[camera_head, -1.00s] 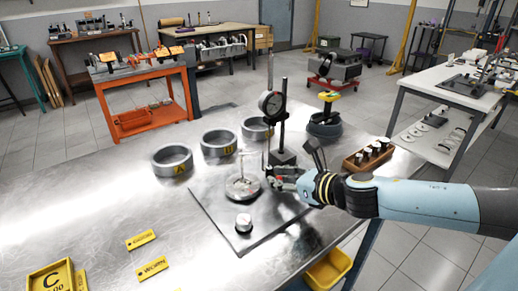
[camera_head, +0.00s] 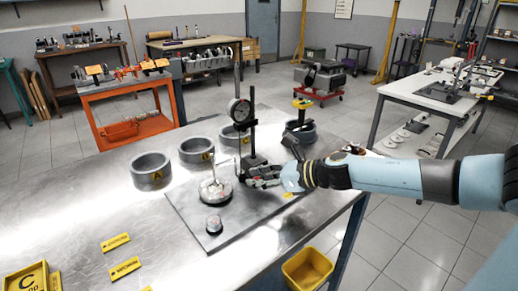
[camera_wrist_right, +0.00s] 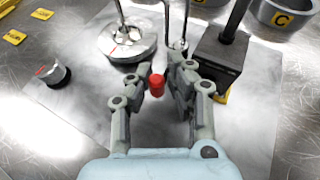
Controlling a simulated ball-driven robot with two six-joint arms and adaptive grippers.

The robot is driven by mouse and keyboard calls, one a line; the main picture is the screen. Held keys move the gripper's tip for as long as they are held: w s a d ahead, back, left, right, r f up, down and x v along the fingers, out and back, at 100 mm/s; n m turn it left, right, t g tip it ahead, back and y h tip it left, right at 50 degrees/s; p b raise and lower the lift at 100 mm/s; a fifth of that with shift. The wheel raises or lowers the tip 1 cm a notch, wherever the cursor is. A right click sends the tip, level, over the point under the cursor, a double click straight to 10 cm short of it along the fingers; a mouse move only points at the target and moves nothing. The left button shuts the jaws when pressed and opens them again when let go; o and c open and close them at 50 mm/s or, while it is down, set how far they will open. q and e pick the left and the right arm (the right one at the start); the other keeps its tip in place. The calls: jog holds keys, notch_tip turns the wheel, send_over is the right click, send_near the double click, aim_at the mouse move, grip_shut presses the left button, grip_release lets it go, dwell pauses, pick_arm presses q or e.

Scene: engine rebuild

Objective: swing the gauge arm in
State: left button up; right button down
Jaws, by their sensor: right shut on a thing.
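The gauge stand has a round dial (camera_head: 240,111) on a dark upright post; its block base (camera_head: 252,162) stands on a grey plate (camera_head: 212,235). In the right wrist view the block base (camera_wrist_right: 221,57) is right of my fingers. My right gripper (camera_head: 264,177) is low beside the base, shut on a red knob (camera_wrist_right: 157,84) that shows between its fingers (camera_wrist_right: 164,78). The knob's link to the gauge arm is hidden. A round silver piece (camera_head: 215,191) with a thin upright rod sits left of the gripper, apart from it. My left gripper is out of view.
A small knob-like part (camera_head: 213,224) with a red mark sits on the plate's front. Several grey rings (camera_head: 150,171) stand behind, one marked C (camera_wrist_right: 283,18). Yellow tags (camera_head: 116,243) lie at the left. The bench is clear between tags and plate.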

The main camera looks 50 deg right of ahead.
jog(key=shift+a, duration=0.25)
jog(key=c, duration=1.7)
grip_release()
jog(key=o, duration=0.4)
jog(key=shift+a, duration=0.15)
jog(key=shift+o, duration=0.2)
jog(key=shift+d, duration=0.2)
jog(key=shift+s, duration=0.2)
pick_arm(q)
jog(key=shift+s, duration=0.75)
pick_arm(e)
jog(key=shift+v, duration=3.55)
jog(key=shift+w+r, duration=0.1)
